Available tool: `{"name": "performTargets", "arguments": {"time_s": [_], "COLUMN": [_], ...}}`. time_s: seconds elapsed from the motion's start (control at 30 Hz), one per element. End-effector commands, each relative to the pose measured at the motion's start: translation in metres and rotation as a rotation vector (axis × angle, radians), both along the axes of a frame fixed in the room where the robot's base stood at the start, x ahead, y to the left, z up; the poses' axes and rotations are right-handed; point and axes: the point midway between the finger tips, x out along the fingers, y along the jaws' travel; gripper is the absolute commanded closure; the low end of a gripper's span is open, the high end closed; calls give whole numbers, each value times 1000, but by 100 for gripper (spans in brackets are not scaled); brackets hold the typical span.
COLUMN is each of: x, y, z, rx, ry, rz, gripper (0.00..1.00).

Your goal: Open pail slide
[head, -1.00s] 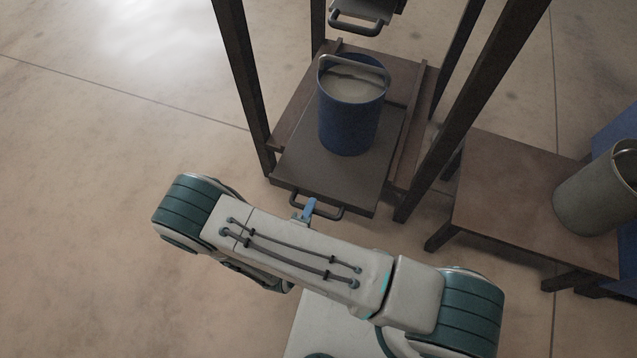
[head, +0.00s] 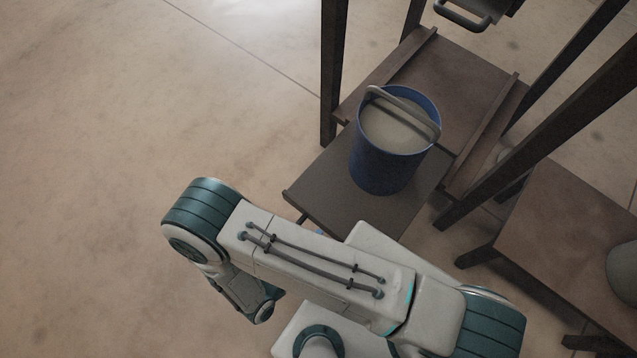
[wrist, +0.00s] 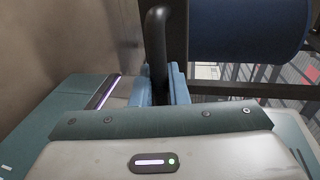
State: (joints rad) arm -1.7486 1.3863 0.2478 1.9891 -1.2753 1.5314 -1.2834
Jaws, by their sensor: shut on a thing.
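The pail slide (head: 330,185) is a dark flat tray at the bottom of a dark frame, drawn out well past the frame's front posts. A blue pail (head: 385,170) with a raised grey bail and pale contents stands upright on it. In the wrist view, the slide's dark bar handle (wrist: 157,45) stands between the blue fingers of my gripper (wrist: 160,88), which is shut on it. The blue pail also shows at the top right of the wrist view (wrist: 245,30). In the head view my arm hides the handle and most of the gripper.
Side rails (head: 480,135) edge the bare shelf behind the pail. A frame post (head: 333,75) stands left of the slide. A brown low table (head: 560,225) with a grey bucket (head: 625,265) is at right. Floor at left is clear.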

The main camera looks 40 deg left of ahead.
Motion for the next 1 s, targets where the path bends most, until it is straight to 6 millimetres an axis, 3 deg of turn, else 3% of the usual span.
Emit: {"name": "performTargets", "arguments": {"time_s": [0.37, 0.4, 0.43, 0.77, 1.0], "x": [-2, -2, -2, -3, -37], "y": [1, 1, 1, 1, 5], "z": [0, 0, 0, 0, 6], "rx": [2, 2, 2, 1, 4], "ry": [2, 2, 2, 1, 3], "rz": [1, 1, 1, 1, 3], "gripper": [100, 75, 68, 68, 68]}}
